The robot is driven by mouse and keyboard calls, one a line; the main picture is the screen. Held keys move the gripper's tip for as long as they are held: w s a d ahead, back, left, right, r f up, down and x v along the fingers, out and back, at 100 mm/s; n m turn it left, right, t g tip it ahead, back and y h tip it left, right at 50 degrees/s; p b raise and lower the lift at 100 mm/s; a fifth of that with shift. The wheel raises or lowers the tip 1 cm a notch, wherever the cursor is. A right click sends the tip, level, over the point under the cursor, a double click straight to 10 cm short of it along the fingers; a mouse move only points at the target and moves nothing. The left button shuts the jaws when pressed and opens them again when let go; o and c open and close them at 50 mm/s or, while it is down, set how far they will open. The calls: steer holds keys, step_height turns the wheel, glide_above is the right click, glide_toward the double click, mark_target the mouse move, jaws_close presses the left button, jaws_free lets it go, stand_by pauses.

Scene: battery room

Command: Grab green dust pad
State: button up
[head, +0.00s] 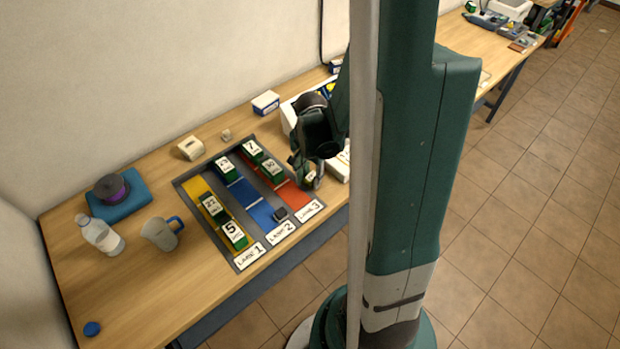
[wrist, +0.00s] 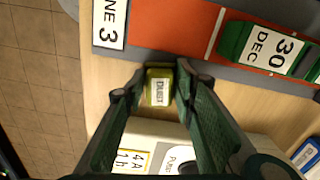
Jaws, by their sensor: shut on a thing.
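The green dust pad (wrist: 159,74) is a small yellow-green block with a white label reading DUST. In the wrist view it sits between my fingertips, over the bare wood beside the lane board's edge. My gripper (wrist: 157,84) is shut on it, one finger on each side. In the head view my gripper (head: 310,180) is low at the right edge of the lane board, near the LANE 3 end. The pad is mostly hidden there by the fingers. I cannot tell whether it touches the table.
The lane board (head: 180,182) has yellow, blue and red lanes holding several green dated blocks (head: 234,234). White boxes (wrist: 150,133) stand close to my fingers. A jug (head: 160,234), bottle (head: 100,235) and blue cloth with a purple spool (head: 112,190) are at the left.

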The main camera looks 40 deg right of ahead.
mark_target(310, 177)
steer(key=shift+r+p, duration=0.7)
steer(key=shift+r, duration=4.15)
